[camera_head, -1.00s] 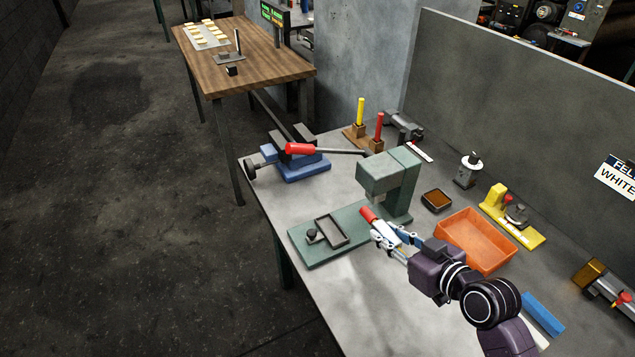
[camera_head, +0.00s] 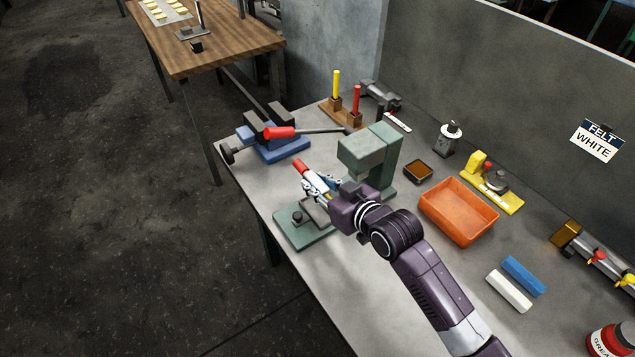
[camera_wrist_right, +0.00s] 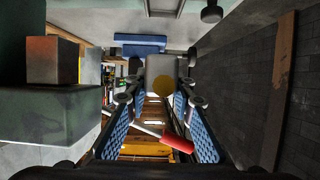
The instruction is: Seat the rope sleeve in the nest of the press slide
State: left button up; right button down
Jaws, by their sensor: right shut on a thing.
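My left gripper is not in view.
An orange bin (camera_head: 458,212), a small brown tray (camera_head: 418,172) and a yellow-based fixture (camera_head: 490,185) lie right of the press.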

jog(key=shift+f+b, duration=0.4)
jog(key=shift+f, duration=0.1)
jog(key=shift+f+b, duration=1.4)
jog(key=shift+f, duration=0.9)
jog(key=shift+p, duration=0.8)
jog(key=shift+s+f+b, duration=0.1)
jog(key=shift+f+b, duration=0.65)
jog(key=shift+f, duration=0.45)
jog(key=c, duration=1.6)
grip_release()
jog(key=shift+f, duration=0.1)
jog(key=shift+d, duration=0.1)
